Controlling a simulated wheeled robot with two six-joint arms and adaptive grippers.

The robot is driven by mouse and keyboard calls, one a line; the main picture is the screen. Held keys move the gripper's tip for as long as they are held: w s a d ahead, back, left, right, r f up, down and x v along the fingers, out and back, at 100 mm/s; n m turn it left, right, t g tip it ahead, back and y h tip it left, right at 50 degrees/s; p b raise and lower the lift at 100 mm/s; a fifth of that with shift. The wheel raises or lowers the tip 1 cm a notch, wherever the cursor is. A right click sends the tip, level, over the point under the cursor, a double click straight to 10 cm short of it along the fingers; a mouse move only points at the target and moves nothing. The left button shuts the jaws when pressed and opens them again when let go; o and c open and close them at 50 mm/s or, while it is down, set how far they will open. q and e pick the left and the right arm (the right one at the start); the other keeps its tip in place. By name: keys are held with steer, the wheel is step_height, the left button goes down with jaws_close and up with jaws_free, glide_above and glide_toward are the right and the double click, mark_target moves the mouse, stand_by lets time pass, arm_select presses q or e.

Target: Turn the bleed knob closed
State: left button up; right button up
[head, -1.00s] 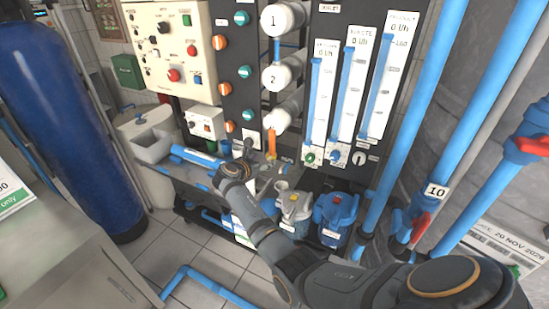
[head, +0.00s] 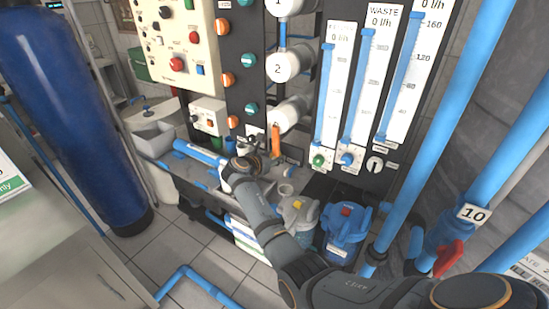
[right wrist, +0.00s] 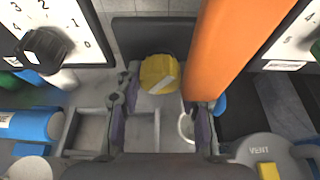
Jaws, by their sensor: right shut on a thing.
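A yellow knob (right wrist: 158,73) with a white mark shows between the fingers of my right gripper (right wrist: 160,112) in the right wrist view. I take it for the bleed knob; no label on it is readable. The gripper is shut on it, though the right fingertip is partly hidden by a large orange bar (right wrist: 225,50). In the head view my right gripper (head: 245,148) is at the lower rack, left of the orange bar (head: 275,140). The knob is hidden there. My left gripper is out of view.
A black dial knob (right wrist: 42,48) sits left of the gripper. White tubes (head: 292,65) and flow meters (head: 370,80) stand at the rack. Blue pipes (head: 410,160) stand at right; a blue tank (head: 62,120) at left.

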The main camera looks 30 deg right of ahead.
steer(key=shift+c, duration=1)
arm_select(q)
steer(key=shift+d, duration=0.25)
arm_select(e)
steer(key=shift+c, duration=0.3)
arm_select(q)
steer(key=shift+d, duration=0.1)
